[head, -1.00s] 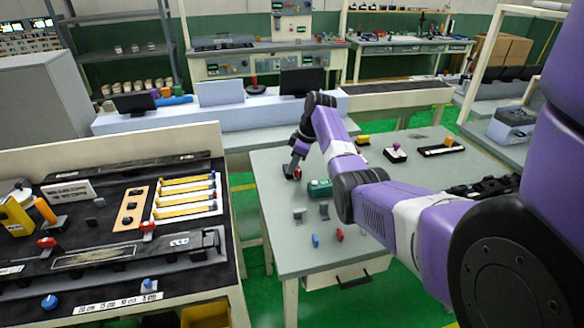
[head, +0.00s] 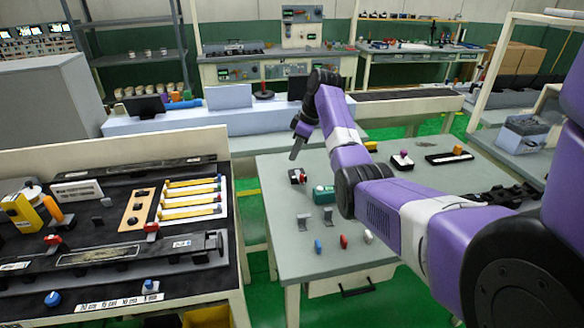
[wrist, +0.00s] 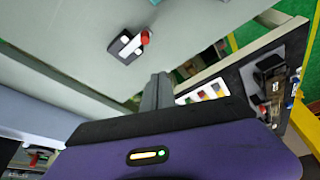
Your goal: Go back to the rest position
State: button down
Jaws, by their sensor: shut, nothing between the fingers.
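My gripper (head: 294,154) is above the far left part of the grey table (head: 290,232). Its fingers are together with nothing between them, and they show as a grey pair in the wrist view (wrist: 157,92). A small black block with a red part (head: 298,176) sits on the table just below the fingertips, apart from them. It also shows in the wrist view (wrist: 128,46). My purple and white arm reaches in from the right over the table.
A green box (head: 323,194), two grey clips (head: 305,221), and blue, red and white pieces (head: 343,241) lie near my arm. Dark trays (head: 449,157) sit at the table's back right. A cluttered black workbench (head: 120,262) stands at the left, with a green floor gap between.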

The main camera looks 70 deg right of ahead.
jog(key=shift+s+d+r, duration=0.1)
jog(key=shift+s+r, duration=0.05)
jog(key=shift+r, duration=0.55)
